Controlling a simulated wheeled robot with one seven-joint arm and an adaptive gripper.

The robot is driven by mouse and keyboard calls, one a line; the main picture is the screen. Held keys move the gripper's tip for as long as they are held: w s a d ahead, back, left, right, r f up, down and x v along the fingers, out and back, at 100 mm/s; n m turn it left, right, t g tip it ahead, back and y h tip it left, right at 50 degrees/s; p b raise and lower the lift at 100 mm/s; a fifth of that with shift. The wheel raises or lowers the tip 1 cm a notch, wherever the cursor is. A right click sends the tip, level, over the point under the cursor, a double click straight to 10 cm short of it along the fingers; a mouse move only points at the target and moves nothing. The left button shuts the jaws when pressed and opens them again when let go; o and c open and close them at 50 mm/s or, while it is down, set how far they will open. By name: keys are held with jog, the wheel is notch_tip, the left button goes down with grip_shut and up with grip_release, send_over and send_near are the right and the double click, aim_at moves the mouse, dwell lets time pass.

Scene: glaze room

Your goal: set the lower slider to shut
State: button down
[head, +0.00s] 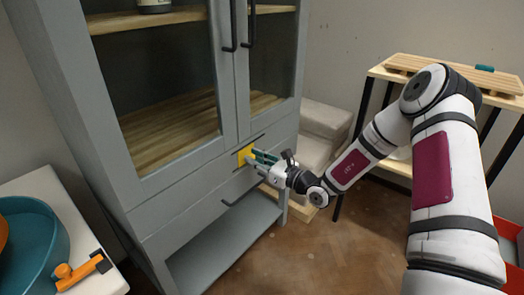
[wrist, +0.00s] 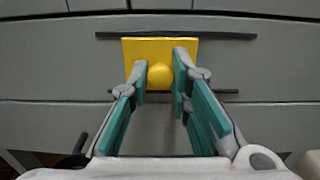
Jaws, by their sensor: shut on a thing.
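The slider shows as a yellow plate (wrist: 131,48) with a round yellow knob (wrist: 160,76), on the grey cabinet front below the glass doors. It sits between an upper dark bar (wrist: 225,36) and a lower dark bar (wrist: 226,91), left of their middle, with more bar showing to its right. In the head view the yellow plate (head: 242,156) is partly hidden by my gripper (head: 258,160). In the wrist view my gripper (wrist: 161,77) has its teal-padded fingers on either side of the knob, shut on it. I see no open or shut marking.
The grey cabinet (head: 100,150) has glass doors with dark handles and an open lower shelf (head: 230,240). A white table (head: 40,190) with a teal basin (head: 50,235) and an orange-and-black tool (head: 85,270) is at left. A wooden rack (head: 400,75) and red crate (head: 508,275) are at right.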

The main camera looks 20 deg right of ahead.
jog(key=shift+s+a, duration=0.4)
jog(key=shift+a, duration=0.1)
jog(key=c, duration=1.5)
grip_release()
jog(key=shift+a, duration=0.1)
jog(key=shift+o, duration=0.2)
jog(key=v, duration=1.2)
